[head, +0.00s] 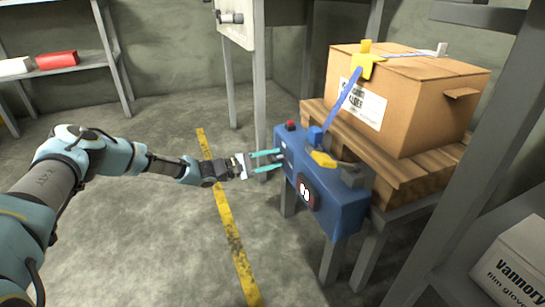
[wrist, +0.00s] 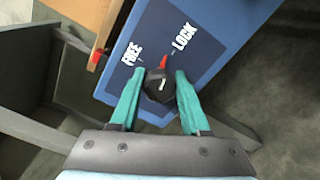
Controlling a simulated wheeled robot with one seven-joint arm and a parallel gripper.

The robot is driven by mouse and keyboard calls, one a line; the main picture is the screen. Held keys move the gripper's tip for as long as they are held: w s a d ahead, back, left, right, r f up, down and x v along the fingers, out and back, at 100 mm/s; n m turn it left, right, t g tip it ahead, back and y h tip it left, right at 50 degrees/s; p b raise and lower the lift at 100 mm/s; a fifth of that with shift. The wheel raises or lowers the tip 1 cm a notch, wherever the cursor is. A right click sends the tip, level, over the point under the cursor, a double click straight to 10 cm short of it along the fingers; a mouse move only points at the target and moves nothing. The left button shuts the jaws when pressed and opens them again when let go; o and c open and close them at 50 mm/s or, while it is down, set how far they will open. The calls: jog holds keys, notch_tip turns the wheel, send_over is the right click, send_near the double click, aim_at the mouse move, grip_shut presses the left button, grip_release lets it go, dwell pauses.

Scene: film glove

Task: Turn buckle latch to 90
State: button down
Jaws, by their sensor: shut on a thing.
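The buckle latch appears to be the black knob (wrist: 158,84) with a red pointer, on the dark label panel of a blue box in the wrist view. The pointer aims up between the printed words FREE (wrist: 131,53) and LOCK (wrist: 183,37). My gripper (wrist: 158,92) has its teal fingers on both sides of the knob, shut on it. In the head view my gripper (head: 279,159) reaches the left end of the blue box (head: 340,216). The knob's face is hidden there.
A carton (head: 405,105) with a blue strap (head: 350,99) and yellow corner piece (head: 366,66) sits on a wooden pallet (head: 400,180). A red button (head: 290,125) and yellow lever (head: 323,159) are atop the box. A labelled carton (head: 512,262) is lower right. Floor left is clear.

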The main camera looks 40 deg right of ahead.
jog(key=shift+f+m, duration=0.1)
jog(key=shift+m, duration=1.2)
jog(key=shift+p, duration=0.3)
jog(key=shift+c, duration=1.9)
grip_release()
jog(key=p+v, duration=0.2)
jog(key=v, duration=0.9)
jog(key=shift+d, duration=0.1)
